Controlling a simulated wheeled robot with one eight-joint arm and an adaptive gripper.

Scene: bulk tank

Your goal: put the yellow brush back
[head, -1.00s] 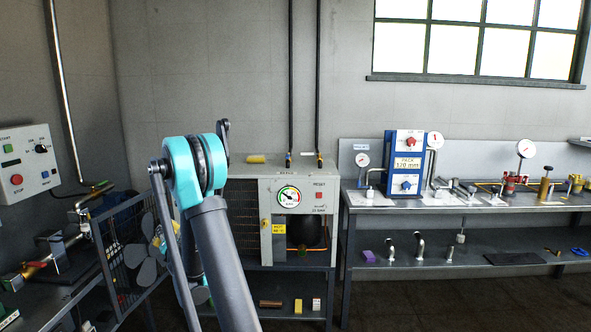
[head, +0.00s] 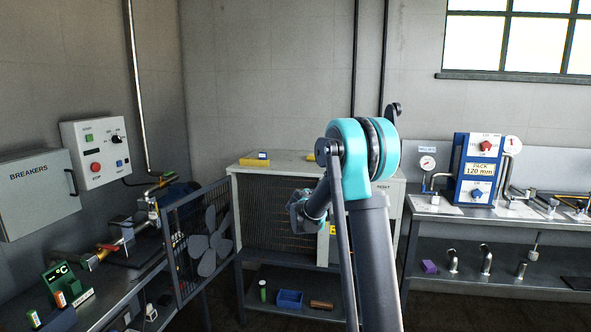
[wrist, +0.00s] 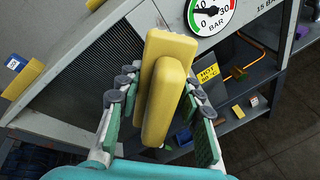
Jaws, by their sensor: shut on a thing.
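My gripper (wrist: 157,100) shows in the wrist view, its green-padded fingers shut on the yellow brush (wrist: 158,105). The brush is long and rounded and points away from the wrist. A broader yellow piece (wrist: 172,45) shows behind its far end; I cannot tell whether it is part of the brush or separate. In the head view my arm hides the gripper and the held brush. A yellow block with a blue label (head: 255,158) lies on top of the grey cabinet (head: 285,168); it also shows at the left of the wrist view (wrist: 14,66).
The cabinet has a front grille (wrist: 100,85), a pressure gauge (wrist: 209,14) and a HOT label (wrist: 209,74). A blue bin (head: 290,299) sits on the shelf below. A fan guard (head: 200,240) stands at left; a bench with a blue pump unit (head: 478,167) stands at right.

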